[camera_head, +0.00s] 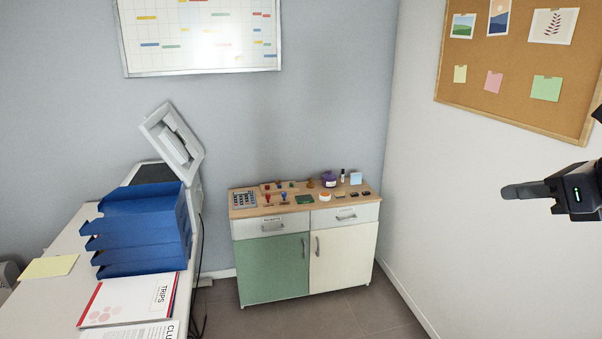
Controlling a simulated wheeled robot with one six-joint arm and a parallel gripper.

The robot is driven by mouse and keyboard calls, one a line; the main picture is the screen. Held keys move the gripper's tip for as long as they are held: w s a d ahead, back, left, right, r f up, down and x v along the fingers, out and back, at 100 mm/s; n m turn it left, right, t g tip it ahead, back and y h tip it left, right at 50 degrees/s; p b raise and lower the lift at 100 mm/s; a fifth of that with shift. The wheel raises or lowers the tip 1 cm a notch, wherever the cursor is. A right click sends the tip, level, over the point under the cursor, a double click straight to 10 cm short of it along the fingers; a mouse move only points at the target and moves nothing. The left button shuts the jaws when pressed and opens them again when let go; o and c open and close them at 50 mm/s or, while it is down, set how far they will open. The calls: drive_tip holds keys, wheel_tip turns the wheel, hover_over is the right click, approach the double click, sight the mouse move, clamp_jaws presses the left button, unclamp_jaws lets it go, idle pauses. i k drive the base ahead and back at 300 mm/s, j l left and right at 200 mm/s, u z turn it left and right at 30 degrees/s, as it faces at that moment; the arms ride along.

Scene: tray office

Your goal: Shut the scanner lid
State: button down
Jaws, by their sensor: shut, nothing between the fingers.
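The scanner lid (171,141) is a light grey panel with a paler inner side. It stands raised and tilted at the back end of the desk. Below it is the scanner (154,173), with its dark glass bed partly showing; the blue tray stack hides its front. My gripper (512,192) is at the far right of the view, pointing left, with its fingers shut and empty. It is in the air in front of the white wall, far from the lid.
A blue stacked letter tray (140,240) stands on the white desk (42,300) before the scanner. Papers lie near it. A low cabinet (305,255) with small items on top stands against the back wall. The floor (330,315) before the cabinet is clear.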

sight(169, 144)
drive_tip(key=i+u, duration=0.15)
drive_tip(key=i, duration=0.4)
drive_tip(key=i+u, duration=0.2)
drive_tip(key=i, duration=0.4)
drive_tip(key=i+l+u, duration=0.15)
drive_tip(key=i, duration=0.4)
drive_tip(key=i+j+u, duration=0.1)
drive_tip(key=i+u, duration=0.65)
drive_tip(key=i+l+u, duration=0.15)
drive_tip(key=i+u, duration=0.25)
drive_tip(key=i+l+u, duration=0.35)
drive_tip(key=i+u, duration=0.25)
drive_tip(key=i+l+u, duration=0.2)
drive_tip(key=i, duration=0.15)
